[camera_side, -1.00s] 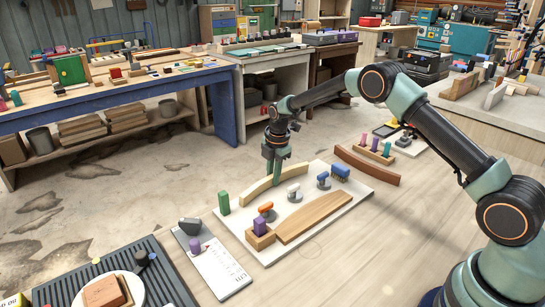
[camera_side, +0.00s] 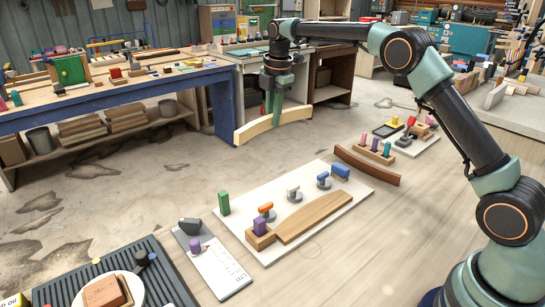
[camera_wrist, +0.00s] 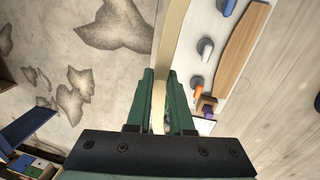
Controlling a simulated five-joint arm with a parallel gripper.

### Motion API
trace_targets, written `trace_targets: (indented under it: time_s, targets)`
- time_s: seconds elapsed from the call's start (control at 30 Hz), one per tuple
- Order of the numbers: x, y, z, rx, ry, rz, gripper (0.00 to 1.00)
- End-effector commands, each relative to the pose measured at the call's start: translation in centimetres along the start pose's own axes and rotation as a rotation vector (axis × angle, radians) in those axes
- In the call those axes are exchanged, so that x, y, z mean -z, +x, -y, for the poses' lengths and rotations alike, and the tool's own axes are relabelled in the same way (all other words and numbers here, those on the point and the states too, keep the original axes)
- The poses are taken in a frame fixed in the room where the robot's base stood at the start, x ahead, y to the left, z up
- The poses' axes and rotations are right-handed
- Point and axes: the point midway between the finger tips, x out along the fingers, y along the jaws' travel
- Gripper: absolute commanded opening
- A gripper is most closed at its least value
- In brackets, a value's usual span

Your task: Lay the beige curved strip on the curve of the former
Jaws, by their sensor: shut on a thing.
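The beige curved strip (camera_side: 290,118) is gripped near its middle by my gripper (camera_side: 273,110). Nothing lies on the former's curve.
Clamps with orange (camera_side: 265,209), white (camera_side: 293,191) and blue (camera_side: 323,178) tops stand behind the former. A green block (camera_side: 223,203) stands at the board's left. A brown curved strip (camera_side: 368,166) lies beyond its right end.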

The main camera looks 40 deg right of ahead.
Motion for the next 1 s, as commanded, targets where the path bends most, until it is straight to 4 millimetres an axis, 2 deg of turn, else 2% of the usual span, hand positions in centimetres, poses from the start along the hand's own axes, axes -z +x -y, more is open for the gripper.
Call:
trace_targets:
  time_s: [0.13, 0.27, 0.5, 0.73, 0.9, 1.0]
  targets:
    - [0.0, 0.2, 0.7, 0.013, 0.003, -0.001, 0.00]
    - [0.1, 1.6, 2.4, 0.036, 0.009, -0.004, 0.00]
    - [0.4, 4.9, 7.1, 0.087, 0.023, -0.009, 0.00]
    - [0.8, 7.3, 11.4, 0.124, 0.034, -0.012, 0.00]
    - [0.9, 8.0, 13.2, 0.137, 0.038, -0.014, 0.00]
    - [1.0, 8.2, 13.5, 0.139, 0.039, -0.014, 0.00]
